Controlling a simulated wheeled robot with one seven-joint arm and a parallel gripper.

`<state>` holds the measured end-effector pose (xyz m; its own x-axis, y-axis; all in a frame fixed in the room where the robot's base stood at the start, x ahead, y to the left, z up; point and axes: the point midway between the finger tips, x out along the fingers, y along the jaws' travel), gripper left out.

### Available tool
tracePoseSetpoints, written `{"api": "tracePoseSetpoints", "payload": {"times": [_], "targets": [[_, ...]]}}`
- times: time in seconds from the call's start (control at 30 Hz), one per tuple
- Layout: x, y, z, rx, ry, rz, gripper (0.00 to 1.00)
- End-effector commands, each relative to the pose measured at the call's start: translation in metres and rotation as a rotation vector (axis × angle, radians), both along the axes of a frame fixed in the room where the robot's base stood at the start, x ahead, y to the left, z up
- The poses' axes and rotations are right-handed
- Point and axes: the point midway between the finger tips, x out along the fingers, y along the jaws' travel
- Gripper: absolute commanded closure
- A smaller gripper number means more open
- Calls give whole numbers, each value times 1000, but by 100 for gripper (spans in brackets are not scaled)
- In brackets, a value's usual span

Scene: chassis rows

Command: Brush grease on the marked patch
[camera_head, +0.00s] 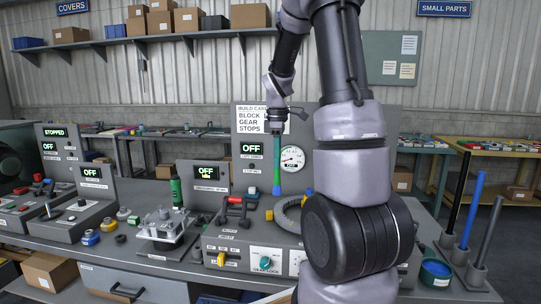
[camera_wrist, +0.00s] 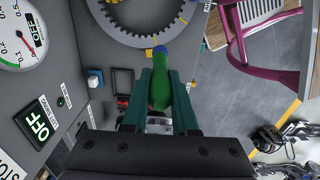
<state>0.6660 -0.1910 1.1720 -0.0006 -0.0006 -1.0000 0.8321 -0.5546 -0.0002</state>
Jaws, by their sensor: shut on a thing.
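My gripper (camera_head: 277,133) is above the bench, pointing down, with its dark green fingers closed on a green brush handle. The green brush (camera_head: 277,165) hangs nearly upright below the fingers and has a blue end. In the wrist view the brush (camera_wrist: 160,85) sits between both fingers, its blue end towards the ring gear. The grey toothed ring gear (camera_head: 284,222) lies on the bench below and right of the brush, partly hidden by my arm; it also shows in the wrist view (camera_wrist: 123,32). A yellow mark is beside it. I cannot tell which surface is the marked patch.
A teal tub (camera_head: 435,271) stands at the bench's right end beside upright black and blue rods. A control box with a teal knob (camera_head: 266,261) is in front of the gear. A gauge (camera_head: 292,158) and OFF panels stand behind. A clear fixture (camera_head: 165,229) is left.

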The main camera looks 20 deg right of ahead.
Motion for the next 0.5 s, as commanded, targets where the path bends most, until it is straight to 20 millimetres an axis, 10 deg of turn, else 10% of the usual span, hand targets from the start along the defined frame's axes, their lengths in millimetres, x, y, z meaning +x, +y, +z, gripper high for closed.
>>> {"api": "tracePoseSetpoints", "payload": {"times": [0.5], "targets": [[-1,-1,-45,2,2,-7,100]]}}
